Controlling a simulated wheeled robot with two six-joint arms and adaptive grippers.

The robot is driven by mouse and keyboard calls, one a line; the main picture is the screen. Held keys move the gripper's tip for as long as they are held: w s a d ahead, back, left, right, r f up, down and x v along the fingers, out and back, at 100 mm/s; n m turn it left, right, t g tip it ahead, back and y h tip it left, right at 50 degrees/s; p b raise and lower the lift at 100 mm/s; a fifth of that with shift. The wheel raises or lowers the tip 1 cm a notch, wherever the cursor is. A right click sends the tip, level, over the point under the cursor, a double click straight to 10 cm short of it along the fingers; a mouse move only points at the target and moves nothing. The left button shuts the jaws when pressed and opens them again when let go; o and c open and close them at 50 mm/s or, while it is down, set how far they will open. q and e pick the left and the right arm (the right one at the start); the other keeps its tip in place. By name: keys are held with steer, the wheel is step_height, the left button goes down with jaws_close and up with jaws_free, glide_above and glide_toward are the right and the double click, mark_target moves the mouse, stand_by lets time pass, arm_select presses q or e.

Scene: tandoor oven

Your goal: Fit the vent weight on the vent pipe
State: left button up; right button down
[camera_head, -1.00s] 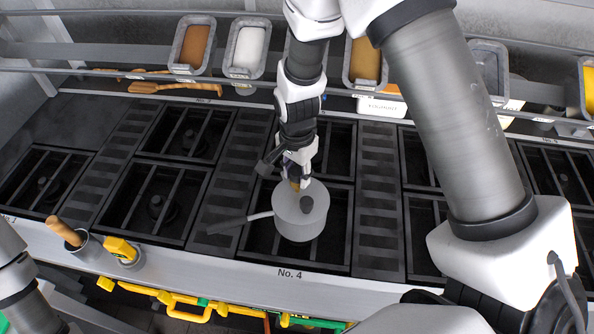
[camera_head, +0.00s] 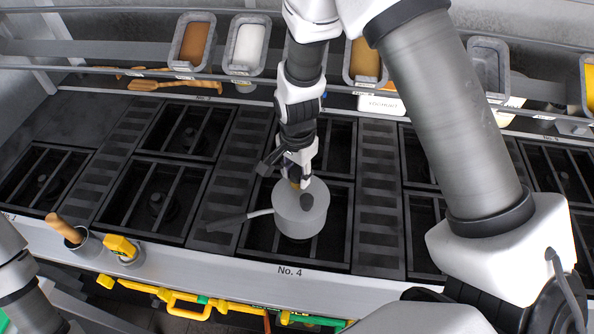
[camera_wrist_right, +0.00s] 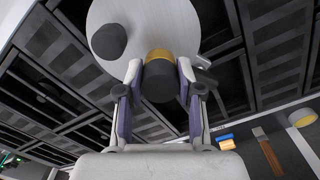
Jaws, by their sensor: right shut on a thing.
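A grey pot with a lid (camera_head: 291,224) and a long dark handle stands on the burner marked No. 4. A dark knob (camera_head: 306,202) rises from its lid; both lid (camera_wrist_right: 150,18) and knob (camera_wrist_right: 108,41) show in the right wrist view. My right gripper (camera_head: 296,179) is over the far side of the lid. It is shut on the vent weight, which has a dark body (camera_wrist_right: 160,82) and a brass-coloured end (camera_wrist_right: 159,55) towards the lid. The vent pipe is hidden, and I cannot tell whether the weight touches it. My left gripper is out of view.
Grated burners surround the pot, with slotted strips between them. Ingredient trays (camera_head: 248,46) hang from the rail behind. A cup with a wooden-handled tool (camera_head: 66,229) and a yellow-topped item (camera_head: 120,246) sit at the front left. Yellow handles (camera_head: 175,308) line the front below.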

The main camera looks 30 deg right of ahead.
steer(key=shift+f+b, duration=0.45)
steer(key=shift+f, duration=0.55)
steer(key=c, duration=0.7)
jaws_free()
step_height(320, 180, up, 3)
steer(key=p, duration=0.3)
step_height(320, 180, up, 2)
steer(key=shift+r+p, duration=0.2)
steer(key=shift+p, duration=0.65)
steer(key=shift+r, duration=1.35)
